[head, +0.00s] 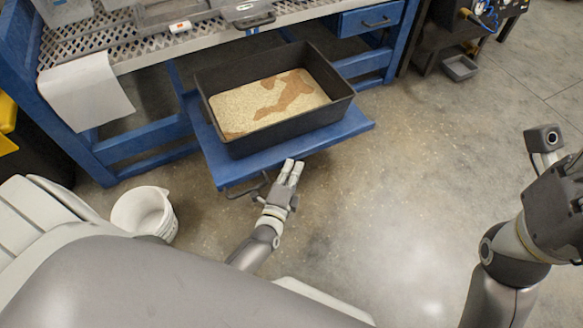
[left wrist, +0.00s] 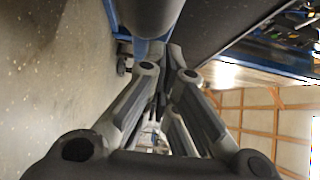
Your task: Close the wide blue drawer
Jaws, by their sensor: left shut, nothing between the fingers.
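The wide blue drawer (head: 222,172) is pulled out from under the workbench. A black tub (head: 290,131) with pale granular material and a brown patch in it stands on the drawer. The drawer's dark handle (head: 246,188) is on its front, left of my left gripper. My left gripper (head: 292,166) is shut and empty, its fingertips at the drawer's front edge. I cannot tell whether they touch it. The fingers also show in the left wrist view (left wrist: 162,85), below a large dark rounded part. My right arm is at the right of the head view, its fingertips not visible.
The blue workbench (head: 115,150) has a perforated top and a small blue drawer (head: 370,19), shut, at upper right. A white bucket (head: 145,211) stands on the floor at left. A small grey tray (head: 460,68) lies at upper right. The floor right of the drawer is clear.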

